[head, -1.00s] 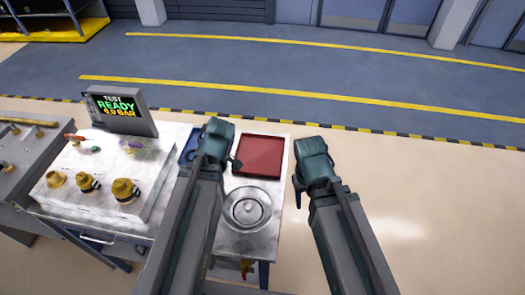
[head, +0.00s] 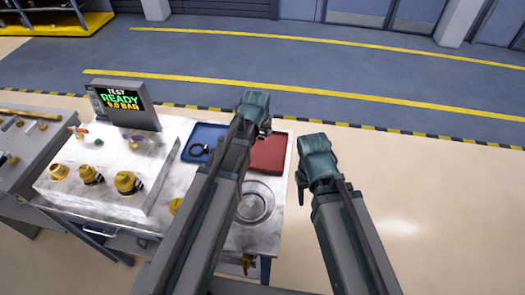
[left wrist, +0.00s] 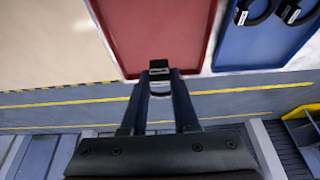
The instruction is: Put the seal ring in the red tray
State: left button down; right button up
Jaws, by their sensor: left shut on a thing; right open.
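The red tray (head: 268,155) lies on the bench, partly hidden behind my left arm in the head view. It also shows in the left wrist view (left wrist: 160,35), and its visible floor is bare. My left gripper (head: 264,130) is above the far part of the red tray. In the left wrist view its fingers (left wrist: 160,75) are shut on a small dark piece with a pale band, seemingly the seal ring (left wrist: 159,65) seen edge-on. My right gripper (head: 303,183) is open and empty, right of the bench.
The blue tray (head: 190,139) beside the red one holds black rings with white labels (left wrist: 290,14). A round metal lid (head: 262,203) is nearer on the bench. A test unit with a lit screen (head: 122,100) stands left. Floor to the right is clear.

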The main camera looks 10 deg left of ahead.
pick_arm(q)
jog(key=b, duration=0.6)
send_over(262, 154)
jog(key=s, duration=0.1)
jog(key=shift+s+f, duration=0.15)
jog(key=shift+f, duration=3.05)
notch_tip(262, 154, down, 4)
jog(key=b, duration=0.3)
jog(key=shift+r+b, duration=0.2)
jog(key=shift+b, duration=0.2)
jog(key=shift+f, duration=0.2)
jog(key=c, duration=0.7)
grip_release()
jog(key=shift+r, duration=0.2)
